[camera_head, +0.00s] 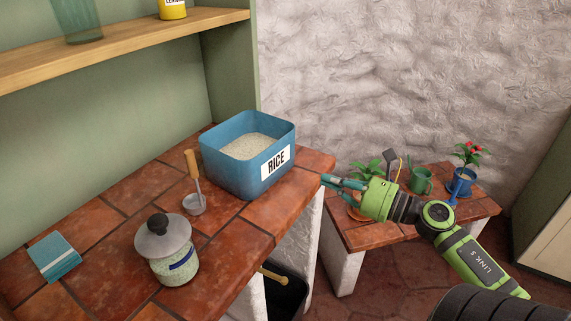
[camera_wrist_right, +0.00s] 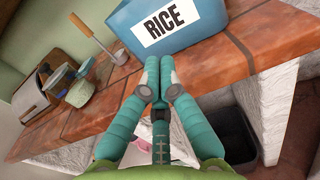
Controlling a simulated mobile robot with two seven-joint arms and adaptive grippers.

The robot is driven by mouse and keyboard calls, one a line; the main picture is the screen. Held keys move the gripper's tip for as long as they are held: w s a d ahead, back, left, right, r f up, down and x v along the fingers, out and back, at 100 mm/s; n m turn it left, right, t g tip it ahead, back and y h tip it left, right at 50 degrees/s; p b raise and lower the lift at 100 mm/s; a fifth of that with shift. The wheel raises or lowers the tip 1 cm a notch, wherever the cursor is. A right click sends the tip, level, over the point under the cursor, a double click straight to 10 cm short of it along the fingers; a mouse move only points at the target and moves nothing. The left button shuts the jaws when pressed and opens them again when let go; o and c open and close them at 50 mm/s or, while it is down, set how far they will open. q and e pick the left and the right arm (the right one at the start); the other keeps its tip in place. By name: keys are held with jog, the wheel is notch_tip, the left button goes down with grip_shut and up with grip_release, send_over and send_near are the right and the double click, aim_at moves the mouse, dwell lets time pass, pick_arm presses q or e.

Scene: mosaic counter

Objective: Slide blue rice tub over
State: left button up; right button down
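The blue rice tub (camera_head: 236,166) is open on top, full of white rice and labelled RICE. It stands upright on the tiled counter near the back wall, and its labelled face also shows in the right wrist view (camera_wrist_right: 205,20). My right gripper (camera_head: 326,181) is at the counter's right edge, to the right of the tub and apart from it in the head view. Its teal fingers (camera_wrist_right: 158,65) are together and hold nothing. In the right wrist view they point toward the tub's lower edge. My left gripper is not in view.
A ladle with a wooden handle (camera_head: 194,180) lies left of the tub. A lidded glass jar (camera_head: 172,262) and a folded teal cloth (camera_head: 54,257) are nearer. A lower tiled bench (camera_head: 375,235) holds plants and a green watering can (camera_head: 420,180). A dark bin (camera_head: 285,295) stands below.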

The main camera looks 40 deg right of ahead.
aim_at(275, 161)
jog(key=p+x, duration=0.2)
jog(key=x, duration=0.8)
jog(key=shift+d+r+p, duration=0.1)
jog(key=shift+r+p, duration=0.1)
jog(key=shift+p, duration=0.15)
jog(key=shift+w, duration=0.35)
jog(key=shift+w+a+f, duration=0.15)
jog(key=shift+w+a, duration=0.2)
jog(key=shift+w, duration=0.05)
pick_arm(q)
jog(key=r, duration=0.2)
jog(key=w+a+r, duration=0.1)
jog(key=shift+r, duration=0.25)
pick_arm(e)
jog(key=shift+w, duration=0.1)
